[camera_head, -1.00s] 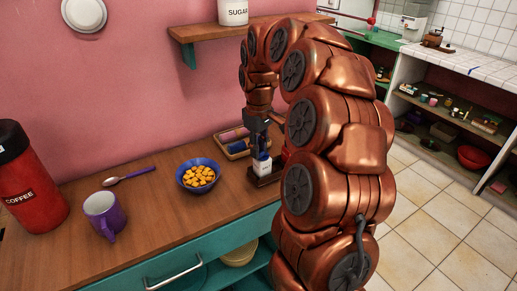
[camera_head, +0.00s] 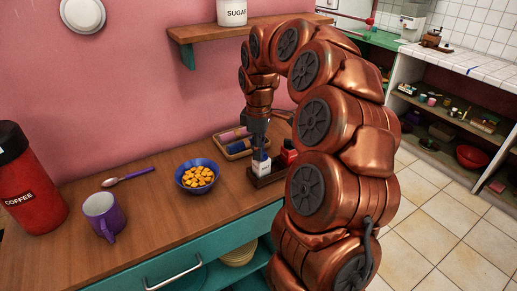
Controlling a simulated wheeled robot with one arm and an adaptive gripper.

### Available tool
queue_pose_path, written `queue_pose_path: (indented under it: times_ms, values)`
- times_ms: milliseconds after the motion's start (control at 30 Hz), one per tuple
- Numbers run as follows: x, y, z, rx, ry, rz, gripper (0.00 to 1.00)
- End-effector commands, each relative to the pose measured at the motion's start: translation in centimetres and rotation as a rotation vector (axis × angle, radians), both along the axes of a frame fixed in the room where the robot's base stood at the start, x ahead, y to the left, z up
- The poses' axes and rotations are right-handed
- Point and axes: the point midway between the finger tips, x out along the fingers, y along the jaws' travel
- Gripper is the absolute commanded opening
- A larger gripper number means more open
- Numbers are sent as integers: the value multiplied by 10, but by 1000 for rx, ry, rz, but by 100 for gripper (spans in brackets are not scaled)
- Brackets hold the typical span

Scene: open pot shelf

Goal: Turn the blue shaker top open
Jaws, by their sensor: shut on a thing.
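The blue-topped shaker (camera_head: 261,168) has a white body and stands upright in a small dark wooden holder (camera_head: 264,182) near the counter's front edge. My gripper (camera_head: 260,151) points straight down from above and is shut on its blue top. The fingers hide most of the blue top, so how far it is turned cannot be told. A red shaker (camera_head: 288,154) stands just to the right in the same holder, partly behind my arm.
A tray (camera_head: 238,156) with rolled pink and blue cloths lies behind the shaker. A blue bowl (camera_head: 183,178) of yellow-orange pieces is to the left. Farther left are a purple mug (camera_head: 101,212), a spoon (camera_head: 128,176) and a red coffee canister (camera_head: 32,185).

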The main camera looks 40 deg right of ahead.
Motion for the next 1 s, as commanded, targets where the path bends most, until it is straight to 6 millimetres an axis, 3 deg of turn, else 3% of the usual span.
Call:
queue_pose_path:
  times_ms: [267, 300, 533, 867, 1000]
  values:
    - [0, 0, 0, 1, 1, 0, 0]
    - [0, 0, 0, 0, 0, 0, 25]
    - [0, 0, 0, 0, 0, -1, 49]
    - [0, 0, 1, 0, 0, -1, 50]
    - [1, 0, 10, -1, -2, -1, 50]
